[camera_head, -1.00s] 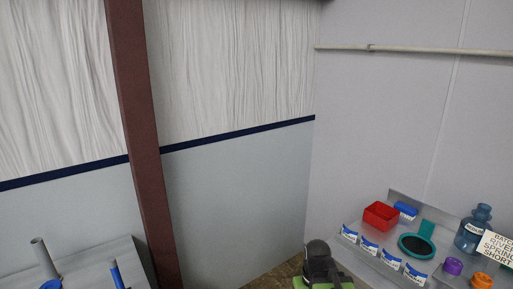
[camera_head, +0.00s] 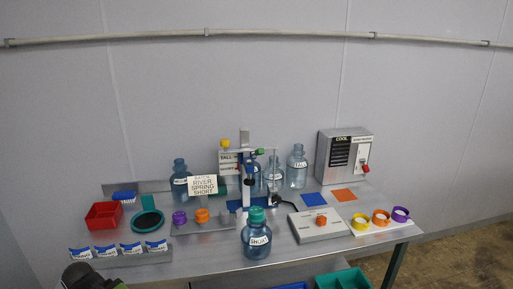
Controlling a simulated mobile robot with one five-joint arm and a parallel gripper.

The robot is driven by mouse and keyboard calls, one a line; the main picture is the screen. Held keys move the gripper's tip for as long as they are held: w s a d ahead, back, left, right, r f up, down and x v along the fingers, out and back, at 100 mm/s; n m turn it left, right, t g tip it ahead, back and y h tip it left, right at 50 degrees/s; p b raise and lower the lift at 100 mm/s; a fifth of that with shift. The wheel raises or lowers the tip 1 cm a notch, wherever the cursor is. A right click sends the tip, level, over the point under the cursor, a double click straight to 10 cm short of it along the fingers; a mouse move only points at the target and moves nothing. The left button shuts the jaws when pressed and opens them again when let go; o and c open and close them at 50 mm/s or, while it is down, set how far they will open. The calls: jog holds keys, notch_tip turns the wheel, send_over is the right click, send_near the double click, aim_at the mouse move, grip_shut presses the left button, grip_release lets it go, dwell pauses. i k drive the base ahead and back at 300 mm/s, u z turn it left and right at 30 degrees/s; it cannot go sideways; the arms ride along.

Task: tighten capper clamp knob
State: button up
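A capper-like stand (camera_head: 246,180) with a grey column and blue parts rises at the back middle of the grey bench. A small dark green knob (camera_head: 258,152) sits on its upper part. Which of its small parts is the clamp knob, and how tight it is, I cannot tell at this size. A blue jug (camera_head: 256,240) with a teal cap and a white label stands upright at the bench front, apart from the stand. A dark and green piece, likely part of my arm, shows at the lower left edge. My gripper's fingers are not visible.
Open floor (camera_head: 470,255) lies at the right.

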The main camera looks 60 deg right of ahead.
aim_at(277, 200)
jog(key=z, duration=1.65)
